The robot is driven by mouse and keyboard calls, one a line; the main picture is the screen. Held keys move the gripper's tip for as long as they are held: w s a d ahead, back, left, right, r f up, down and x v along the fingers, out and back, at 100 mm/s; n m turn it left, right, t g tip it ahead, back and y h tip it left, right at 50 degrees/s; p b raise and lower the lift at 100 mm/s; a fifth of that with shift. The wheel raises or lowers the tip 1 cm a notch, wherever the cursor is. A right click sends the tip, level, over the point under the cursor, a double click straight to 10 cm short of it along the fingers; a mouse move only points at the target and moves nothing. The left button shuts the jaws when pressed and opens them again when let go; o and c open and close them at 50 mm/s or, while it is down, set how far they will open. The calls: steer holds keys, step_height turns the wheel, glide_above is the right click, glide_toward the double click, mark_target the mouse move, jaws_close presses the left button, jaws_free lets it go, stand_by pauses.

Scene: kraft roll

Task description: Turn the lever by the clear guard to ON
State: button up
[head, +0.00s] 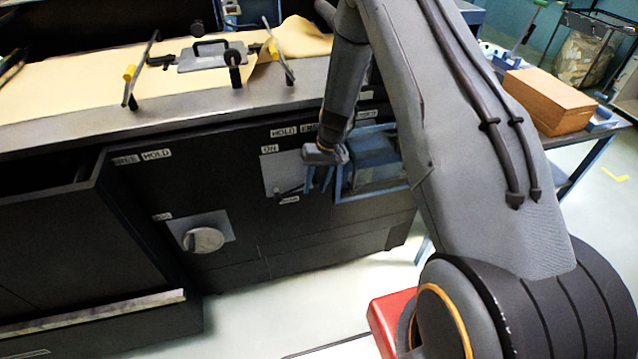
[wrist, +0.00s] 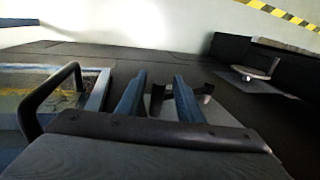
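The lever (head: 291,190) is a small dark handle on a pale plate (head: 271,174), left of the clear guard (head: 374,168) with its blue frame. An ON label (head: 269,149) is at the plate's top; a lower label (head: 288,199) is too small to read. The lever lies low on the plate, near that lower label. My gripper (head: 319,186) is just right of the lever, fingers pointing down. In the wrist view my gripper (wrist: 160,78) has its blue fingers apart, with dark lever parts showing between and right of them. Contact cannot be told. The guard (wrist: 97,98) is at left there.
A round grey knob (head: 203,240) sits on another plate lower left on the dark cabinet. A grey worktop (head: 180,103) with brown paper lies above. The guard's dark handle (wrist: 48,103) stands out close to my gripper. A brown box (head: 548,101) sits at right.

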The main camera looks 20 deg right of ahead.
steer(key=shift+f, duration=0.15)
jaws_close()
steer(key=shift+d, duration=0.2)
steer(key=shift+a, duration=0.15)
